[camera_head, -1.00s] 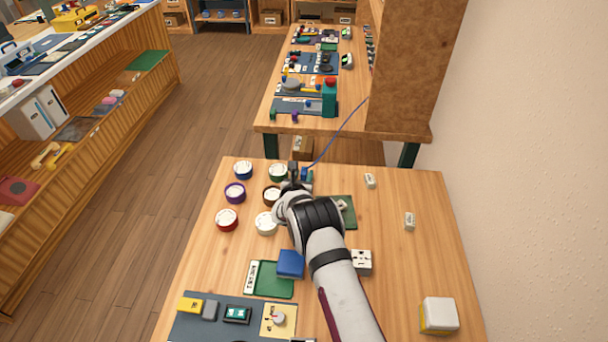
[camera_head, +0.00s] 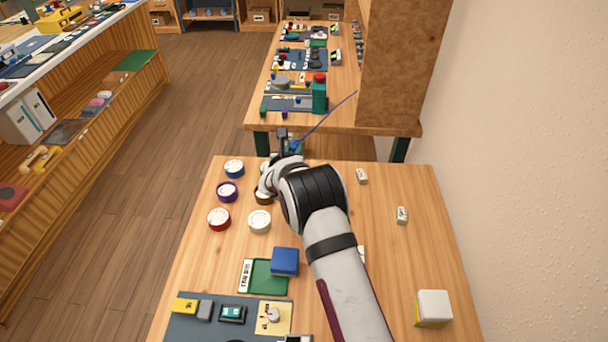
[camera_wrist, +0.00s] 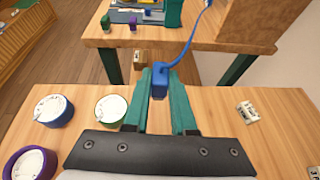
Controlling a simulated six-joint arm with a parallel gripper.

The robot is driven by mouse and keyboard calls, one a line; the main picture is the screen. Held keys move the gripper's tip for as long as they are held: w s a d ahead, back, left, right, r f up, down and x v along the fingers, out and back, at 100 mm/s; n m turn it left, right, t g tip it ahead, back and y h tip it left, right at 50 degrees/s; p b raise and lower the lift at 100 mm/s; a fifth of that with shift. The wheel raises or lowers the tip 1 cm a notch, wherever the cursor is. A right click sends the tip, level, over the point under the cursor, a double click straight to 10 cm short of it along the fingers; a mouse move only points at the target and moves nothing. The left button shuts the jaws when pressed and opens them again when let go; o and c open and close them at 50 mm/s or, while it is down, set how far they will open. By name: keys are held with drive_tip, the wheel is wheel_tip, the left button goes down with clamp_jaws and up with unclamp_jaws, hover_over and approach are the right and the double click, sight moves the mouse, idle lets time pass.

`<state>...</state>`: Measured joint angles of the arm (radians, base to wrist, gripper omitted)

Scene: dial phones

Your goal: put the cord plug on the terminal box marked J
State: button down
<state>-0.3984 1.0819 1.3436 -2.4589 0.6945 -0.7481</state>
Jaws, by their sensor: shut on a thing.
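My gripper (camera_head: 291,146) is shut on the blue cord plug (camera_wrist: 159,84), beyond the near table's far edge in the head view. In the wrist view, the plug sits between the two green fingers. Its blue cord (camera_head: 328,115) rises to the right toward the brown cabinet. Two small pale blocks with dark marks stand on the right of the near table, one farther back (camera_head: 362,176) and one nearer (camera_head: 402,214). Their marks are too small to read, so I cannot tell which box is J.
Several round dials, such as a blue-rimmed one (camera_head: 234,169) and a red-rimmed one (camera_head: 219,219), stand on the near table's left. A far table (camera_head: 345,127) holds phone parts. A brown cabinet (camera_head: 405,70) stands at its right. A gap separates the tables.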

drive_tip(key=shift+s+r, duration=0.1)
drive_tip(key=shift+r, duration=0.25)
drive_tip(key=s+d+r+m+g+h, duration=0.15)
drive_tip(key=s+d+m+h, duration=0.4)
drive_tip(key=s, duration=0.75)
drive_tip(key=s+d+r+m+g+h, duration=0.1)
drive_tip(key=s+d+m+g+h, duration=0.15)
drive_tip(key=s+d, duration=0.85)
drive_tip(key=s+f, duration=0.1)
drive_tip(key=f, duration=0.1)
drive_tip(key=s+a+f, duration=0.1)
drive_tip(key=f, duration=0.1)
drive_tip(key=s+f, duration=0.1)
drive_tip(key=f, duration=0.2)
drive_tip(key=shift+s+a, duration=0.2)
drive_tip(key=shift+s, duration=0.05)
drive_tip(key=shift+f, duration=0.3)
drive_tip(key=c, duration=0.7)
unclamp_jaws()
drive_tip(key=shift+f, duration=0.1)
drive_tip(key=shift+c, duration=0.2)
